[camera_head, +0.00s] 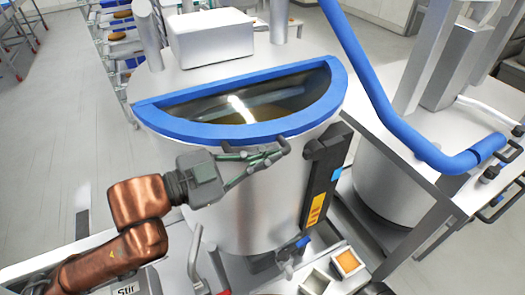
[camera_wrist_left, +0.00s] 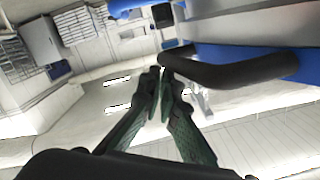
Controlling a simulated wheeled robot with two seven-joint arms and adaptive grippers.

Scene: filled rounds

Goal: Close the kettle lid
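The kettle (camera_head: 248,205) is a large metal vessel in the middle of the head view. A half-moon blue rim (camera_head: 215,131) borders its top opening, with a shiny surface and brownish contents showing inside. I cannot tell the lid's exact angle. A dark bar handle (camera_head: 285,145) sits at the front of the blue edge; it shows in the left wrist view (camera_wrist_left: 240,72) beside a blue edge (camera_wrist_left: 240,55). My left gripper (camera_head: 276,155) is at the handle. Its green fingers converge with tips close together at the handle's end; I cannot tell whether they grip it. My right gripper is out of view.
A blue pipe (camera_head: 375,85) arches down on the right of the kettle. A dark control box (camera_head: 322,175) stands on its front right. Small containers (camera_head: 346,262) sit on the counter below. A second metal vessel (camera_head: 392,185) stands at right. The floor (camera_head: 50,120) at left is open.

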